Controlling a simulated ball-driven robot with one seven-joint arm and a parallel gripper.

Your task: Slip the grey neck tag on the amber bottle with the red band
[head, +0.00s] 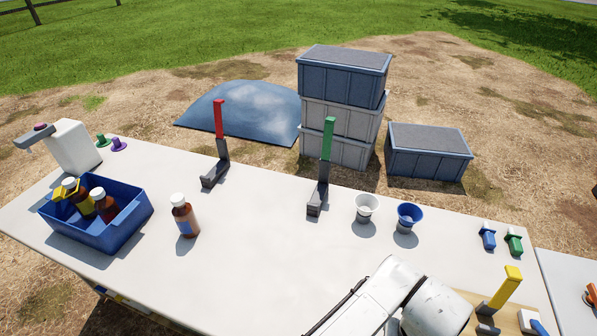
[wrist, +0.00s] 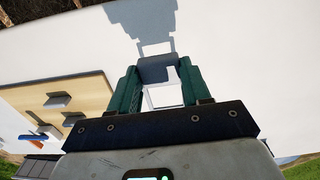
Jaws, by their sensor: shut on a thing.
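My gripper (wrist: 158,76) shows in the wrist view, its green fingers shut on a grey tag (wrist: 157,68) held above the white table, with a shadow beyond it. The gripper is not visible in the head view. In the head view, a blue crate (head: 122,236) at the left holds two amber bottles with white caps. The right one (head: 106,207) seems to have a reddish band, partly hidden by the crate wall. The left one (head: 84,207) has a yellow tag at its neck. A third amber bottle (head: 186,222) with a blue band stands on the table.
Red (head: 219,120) and green (head: 328,140) uprights on dark bases stand along the table (head: 270,260). A white cup (head: 365,207) and blue cup (head: 408,216) stand right of them. A yellow upright (head: 507,287) stands front right.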

